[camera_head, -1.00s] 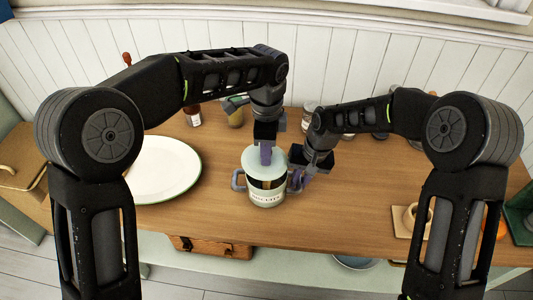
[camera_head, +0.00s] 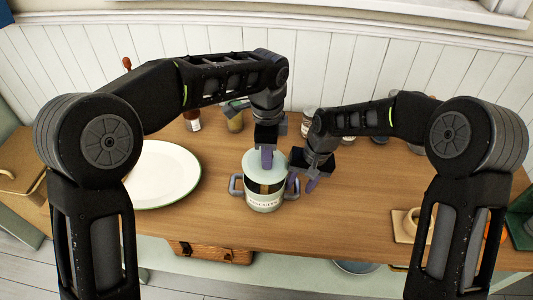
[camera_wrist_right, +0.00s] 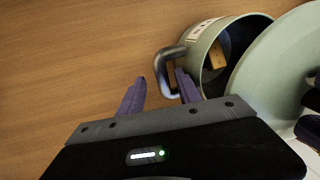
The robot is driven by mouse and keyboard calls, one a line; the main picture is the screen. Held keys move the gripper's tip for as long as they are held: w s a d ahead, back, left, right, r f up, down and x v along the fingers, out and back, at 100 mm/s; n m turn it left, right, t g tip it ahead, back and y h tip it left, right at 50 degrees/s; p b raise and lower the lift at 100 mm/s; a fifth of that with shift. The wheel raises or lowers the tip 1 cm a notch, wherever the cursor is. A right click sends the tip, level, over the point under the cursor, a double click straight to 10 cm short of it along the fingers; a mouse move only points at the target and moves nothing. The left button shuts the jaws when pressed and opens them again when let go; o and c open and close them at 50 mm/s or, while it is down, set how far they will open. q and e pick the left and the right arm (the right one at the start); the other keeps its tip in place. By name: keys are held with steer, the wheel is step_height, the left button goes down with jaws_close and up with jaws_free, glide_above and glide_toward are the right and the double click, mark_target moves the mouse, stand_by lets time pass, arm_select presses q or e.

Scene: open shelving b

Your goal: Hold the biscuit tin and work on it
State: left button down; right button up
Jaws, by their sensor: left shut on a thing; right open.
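The biscuit tin (camera_head: 264,204), pale green with a lettered label and a handle on each side, stands upright on the wooden counter. Its pale green lid (camera_head: 256,170) is held above the open mouth, with a dark gap between. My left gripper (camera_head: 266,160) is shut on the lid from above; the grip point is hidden. My right gripper (camera_head: 312,186) is open beside the tin's right handle (camera_head: 293,182). In the right wrist view, one finger of this gripper (camera_wrist_right: 160,78) lies close by the handle (camera_wrist_right: 167,72). Tan pieces (camera_wrist_right: 218,54) show inside the tin.
A large white plate (camera_head: 163,175) lies left of the tin. Jars (camera_head: 193,122) stand toward the back wall. A cup on a wooden board (camera_head: 408,224) sits at the right. The counter's front edge is close below the tin; the wood right of my right gripper is clear.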

step_height(320, 180, up, 11)
steer(key=d, duration=0.2)
steer(key=shift+d+f, duration=0.15)
